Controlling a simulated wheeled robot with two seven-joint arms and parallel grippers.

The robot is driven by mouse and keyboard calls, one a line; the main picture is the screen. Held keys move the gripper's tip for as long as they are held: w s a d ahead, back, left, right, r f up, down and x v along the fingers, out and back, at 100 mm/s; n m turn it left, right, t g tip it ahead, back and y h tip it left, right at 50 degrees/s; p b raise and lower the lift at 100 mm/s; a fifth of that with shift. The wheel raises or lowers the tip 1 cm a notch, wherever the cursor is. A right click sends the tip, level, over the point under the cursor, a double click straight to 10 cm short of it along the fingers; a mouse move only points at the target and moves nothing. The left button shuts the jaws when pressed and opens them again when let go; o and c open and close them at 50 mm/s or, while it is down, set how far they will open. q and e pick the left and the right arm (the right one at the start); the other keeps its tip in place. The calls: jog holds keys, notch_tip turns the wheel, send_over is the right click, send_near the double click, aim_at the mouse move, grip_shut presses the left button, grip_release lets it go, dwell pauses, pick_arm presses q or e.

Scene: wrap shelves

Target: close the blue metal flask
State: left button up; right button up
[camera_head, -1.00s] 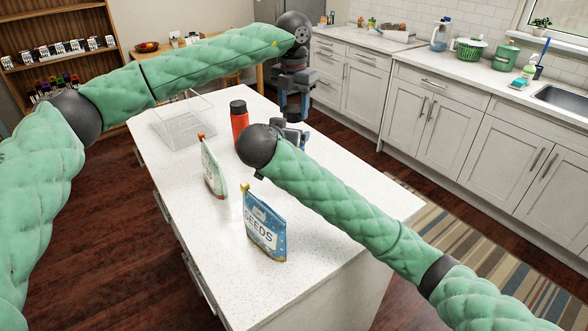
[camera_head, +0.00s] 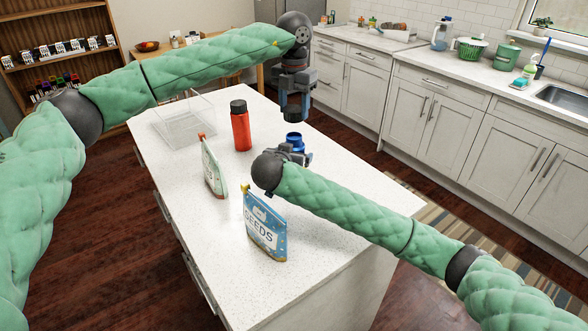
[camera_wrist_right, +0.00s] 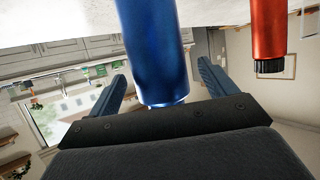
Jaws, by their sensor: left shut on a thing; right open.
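The blue metal flask (camera_head: 294,143) stands upright on the white island, its open mouth showing and its lower body hidden behind my right gripper. My left gripper (camera_head: 291,108) is shut on a dark lid (camera_head: 289,117) and holds it above the flask, apart from it. My right gripper (camera_head: 291,154) is low beside the flask. In the right wrist view the picture is turned over; the open fingers of my right gripper (camera_wrist_right: 163,88) lie on either side of the blue flask (camera_wrist_right: 152,50), with gaps to it.
A red flask with a black cap (camera_head: 241,127) stands left of the blue one. A seeds bag (camera_head: 265,226) and another pouch (camera_head: 213,170) stand nearer. A clear bin (camera_head: 183,127) is at the back left. The island's near part is clear.

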aim_at(294, 135)
jog(key=shift+x, duration=1.25)
jog(key=c, duration=1.5)
pick_arm(q)
jog(key=shift+f, duration=2.45)
pick_arm(e)
jog(key=shift+o, duration=0.2)
pick_arm(q)
jog(key=shift+f, duration=0.1)
jog(key=shift+f, duration=0.8)
jog(key=shift+f, duration=0.6)
pick_arm(e)
grip_shut()
pick_arm(q)
jog(key=m, duration=0.6)
jog(key=shift+m, duration=0.4)
